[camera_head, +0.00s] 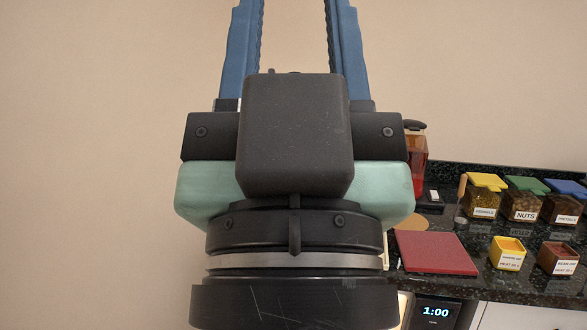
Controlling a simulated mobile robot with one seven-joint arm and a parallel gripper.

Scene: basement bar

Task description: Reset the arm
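My gripper (293,8) is large in the middle of the head view, with its wrist close to the camera. Its two blue fingers point up and stand wide apart. Only beige wall shows between them, so the gripper is open and empty in what is visible. The fingertips are cut off by the top edge of the picture. The gripper's teal and black body hides the left end of the counter.
A dark speckled counter (470,255) is at the lower right. It bears a red board (435,252), a jar of red liquid (418,160), lidded containers including one labelled NUTS (524,204), and small yellow (508,253) and brown (558,258) boxes. The left side shows bare wall.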

